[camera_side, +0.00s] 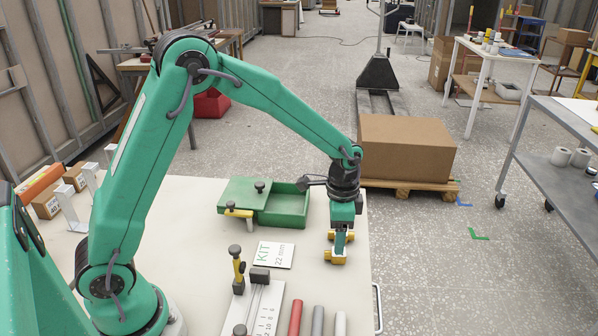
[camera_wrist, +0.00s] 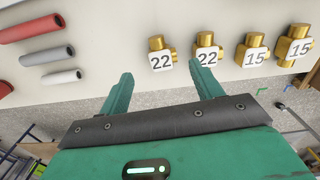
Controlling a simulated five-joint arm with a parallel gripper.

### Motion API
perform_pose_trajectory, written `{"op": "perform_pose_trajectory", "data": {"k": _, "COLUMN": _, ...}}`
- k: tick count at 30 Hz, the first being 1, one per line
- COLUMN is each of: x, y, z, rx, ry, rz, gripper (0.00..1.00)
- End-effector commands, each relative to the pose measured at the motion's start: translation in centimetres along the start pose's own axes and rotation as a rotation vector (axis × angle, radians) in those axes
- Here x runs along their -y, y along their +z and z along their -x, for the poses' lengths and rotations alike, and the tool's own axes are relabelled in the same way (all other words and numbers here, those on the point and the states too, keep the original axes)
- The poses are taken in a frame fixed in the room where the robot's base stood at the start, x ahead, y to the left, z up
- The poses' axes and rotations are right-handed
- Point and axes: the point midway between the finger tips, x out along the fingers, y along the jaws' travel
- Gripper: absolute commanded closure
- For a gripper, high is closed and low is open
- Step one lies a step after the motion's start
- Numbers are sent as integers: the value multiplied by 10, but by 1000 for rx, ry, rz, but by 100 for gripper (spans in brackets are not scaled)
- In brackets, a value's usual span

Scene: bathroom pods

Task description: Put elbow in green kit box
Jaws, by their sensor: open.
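The green kit box (camera_side: 287,207) stands on the table with a green lid or panel (camera_side: 236,193) at its left; a card (camera_side: 273,254) in front reads "KIT 22 mm". In the wrist view, brass fittings lie in a row: two tagged 22, a left one (camera_wrist: 160,55) and a right one (camera_wrist: 208,47), and two tagged 15, one (camera_wrist: 252,50) and another (camera_wrist: 293,44). Their exact shapes are hard to tell. My gripper (camera_wrist: 158,72) is open and empty, pointing down by the 22-tagged fittings. In the side view, my gripper (camera_side: 341,234) partly hides brass fittings (camera_side: 336,256) at the table's right edge.
A clamp-like fixture with a ruled plate (camera_side: 264,311) stands at the front. Red (camera_side: 295,318), grey (camera_side: 317,321) and white (camera_side: 340,323) tubes lie beside it. Metal brackets (camera_side: 70,209) stand at left. Beyond the right edge are floor and a cardboard box (camera_side: 405,146).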

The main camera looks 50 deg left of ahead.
Motion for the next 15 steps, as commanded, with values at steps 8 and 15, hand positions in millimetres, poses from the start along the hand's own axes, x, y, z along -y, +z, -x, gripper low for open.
{"op": "perform_pose_trajectory", "data": {"k": 8, "x": 1, "y": 0, "z": -6, "rx": 0, "ry": 0, "rz": 1, "gripper": 35}}
{"op": "perform_pose_trajectory", "data": {"k": 15, "x": 4, "y": 0, "z": -32, "rx": 3, "ry": 2, "rz": 1, "gripper": 35}}
